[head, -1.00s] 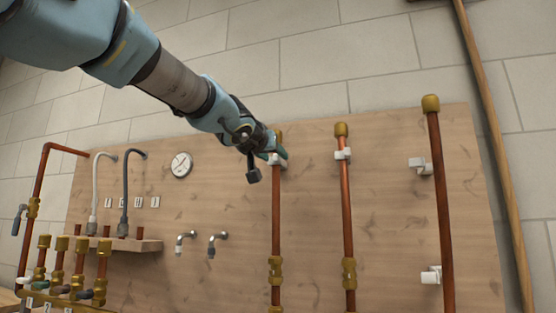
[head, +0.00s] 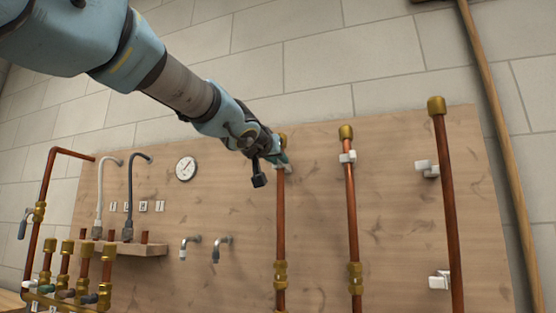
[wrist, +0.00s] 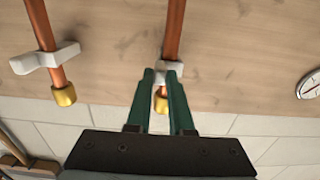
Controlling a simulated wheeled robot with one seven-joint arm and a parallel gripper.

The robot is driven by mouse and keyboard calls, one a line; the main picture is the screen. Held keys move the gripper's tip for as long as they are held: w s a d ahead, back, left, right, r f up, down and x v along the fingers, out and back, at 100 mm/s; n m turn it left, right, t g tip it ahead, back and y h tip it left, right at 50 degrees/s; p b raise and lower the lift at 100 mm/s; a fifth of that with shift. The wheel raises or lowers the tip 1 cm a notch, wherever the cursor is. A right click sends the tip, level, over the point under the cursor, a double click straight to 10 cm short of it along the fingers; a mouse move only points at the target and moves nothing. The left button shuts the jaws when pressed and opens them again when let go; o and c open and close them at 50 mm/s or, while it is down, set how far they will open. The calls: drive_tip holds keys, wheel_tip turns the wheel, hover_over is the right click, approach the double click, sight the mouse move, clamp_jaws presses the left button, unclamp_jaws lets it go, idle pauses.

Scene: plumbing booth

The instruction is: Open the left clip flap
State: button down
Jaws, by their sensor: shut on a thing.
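The left clip is a small white clip on the upper part of the left copper pipe (head: 281,215), below its brass cap. My gripper (wrist: 163,70) has its two green fingers at this clip, with the tips close together. The clip's white flap (wrist: 168,67) shows between and just beyond the fingertips in the wrist view, and the fingers are shut on it. In the head view my gripper (head: 281,160) covers most of the clip, so the flap's angle cannot be told.
A second copper pipe (head: 350,215) with a white clip (head: 347,157) stands to the right. A third pipe (head: 446,200) stands beside two white clips. Two taps, a gauge (head: 186,168) and a shelf are left on the wooden board (head: 400,220). A wooden pole leans at far right.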

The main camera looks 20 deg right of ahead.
drive_tip(key=shift+a+r+p, duration=0.1)
drive_tip(key=shift+r+p, duration=0.05)
drive_tip(key=shift+p, duration=0.55)
drive_tip(key=w+a+m+g+h+p, duration=0.1)
drive_tip(key=w+a+m+g+p, duration=0.1)
drive_tip(key=m+g+p, duration=0.5)
drive_tip(key=w+a+m+g+h+p, duration=0.2)
drive_tip(key=m+g+p, duration=0.6)
drive_tip(key=g+p, duration=0.7)
drive_tip(key=w+p, duration=0.1)
drive_tip(key=p, duration=0.3)
drive_tip(key=shift+a+m, duration=0.2)
drive_tip(key=shift+m, duration=0.1)
drive_tip(key=shift+g, duration=0.5)
drive_tip(key=c, duration=0.8)
unclamp_jaws()
